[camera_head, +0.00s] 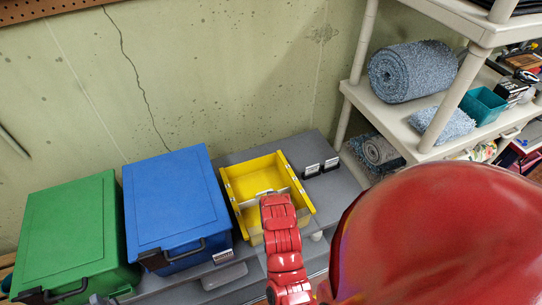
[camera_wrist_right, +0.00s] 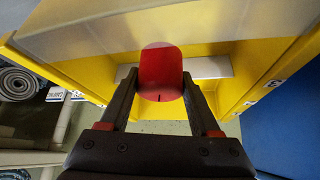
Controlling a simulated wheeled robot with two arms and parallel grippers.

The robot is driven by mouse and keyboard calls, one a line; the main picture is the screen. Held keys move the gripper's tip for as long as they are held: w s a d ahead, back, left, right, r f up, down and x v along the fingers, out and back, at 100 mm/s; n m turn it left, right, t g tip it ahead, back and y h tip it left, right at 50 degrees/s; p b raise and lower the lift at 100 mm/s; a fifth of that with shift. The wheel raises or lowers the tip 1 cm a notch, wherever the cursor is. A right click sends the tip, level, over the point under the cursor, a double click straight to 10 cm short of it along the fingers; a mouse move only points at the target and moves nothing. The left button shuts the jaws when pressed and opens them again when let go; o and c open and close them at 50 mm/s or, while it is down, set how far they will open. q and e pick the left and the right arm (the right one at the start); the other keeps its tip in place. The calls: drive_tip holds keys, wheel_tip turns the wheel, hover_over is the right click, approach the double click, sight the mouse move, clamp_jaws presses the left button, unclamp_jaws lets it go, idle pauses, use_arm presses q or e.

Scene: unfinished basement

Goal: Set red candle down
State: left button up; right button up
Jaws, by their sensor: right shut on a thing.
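In the right wrist view, the red candle (camera_wrist_right: 160,70) is between the two dark fingers of my right gripper (camera_wrist_right: 160,88), which is shut on it. Behind the candle are the yellow walls of an open bin (camera_wrist_right: 100,75) and a pale grey divider (camera_wrist_right: 210,68). In the head view the yellow bin (camera_head: 238,185) sits on a grey surface (camera_head: 235,155), and my red right arm reaches over its front part. The candle and the fingers cannot be made out there. Whether the candle touches the bin cannot be told. My left gripper is in neither view.
A blue lidded bin (camera_head: 170,195) stands left of the yellow bin, and a green lidded bin (camera_head: 72,225) farther left. Small black-and-white labels (camera_head: 321,167) stand to the right. A shelf unit (camera_head: 420,140) with a rolled grey rug (camera_head: 412,72) is at the right.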

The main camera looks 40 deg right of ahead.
drive_tip(key=shift+w+d+f, duration=0.1)
drive_tip(key=shift+w+f, duration=0.05)
drive_tip(key=shift+f, duration=0.35)
wheel_tip(320, 180, down, 2)
drive_tip(key=shift+f+p, duration=0.2)
drive_tip(key=shift+p, duration=0.55)
drive_tip(key=shift+f, duration=0.45)
drive_tip(key=shift+f, duration=0.2)
drive_tip(key=o, duration=1.4)
drive_tip(key=shift+o, duration=0.2)
drive_tip(key=shift+r, duration=0.15)
